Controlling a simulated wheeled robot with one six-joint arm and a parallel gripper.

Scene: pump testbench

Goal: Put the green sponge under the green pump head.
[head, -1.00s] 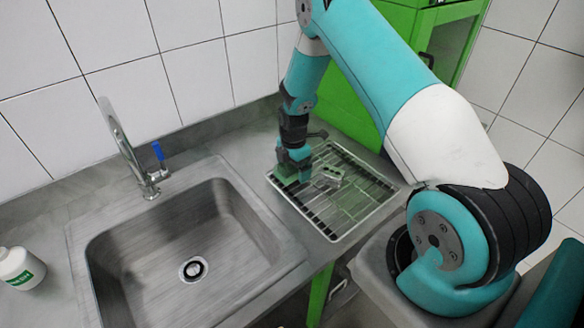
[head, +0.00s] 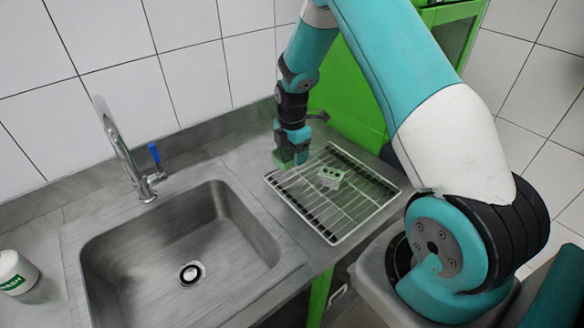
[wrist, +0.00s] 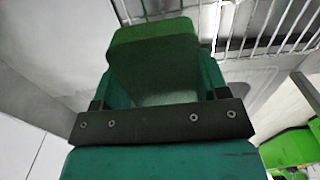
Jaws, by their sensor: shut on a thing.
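The green sponge (head: 284,158) is a small green block held at the tip of my gripper (head: 290,152), above the back-left edge of the wire rack. In the wrist view the sponge (wrist: 155,62) sits between the teal fingers of my gripper (wrist: 155,85), which is shut on it. The rack's wires show beyond it there. No green pump head can be made out in these frames. A pale block with dark holes (head: 331,176) sits on the rack; I cannot tell what it is.
The white wire rack (head: 345,222) lies on the steel counter (head: 245,152) right of the sink (head: 150,225). A white bottle (head: 15,270) is at far left. A green cabinet (head: 350,105) stands behind the rack.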

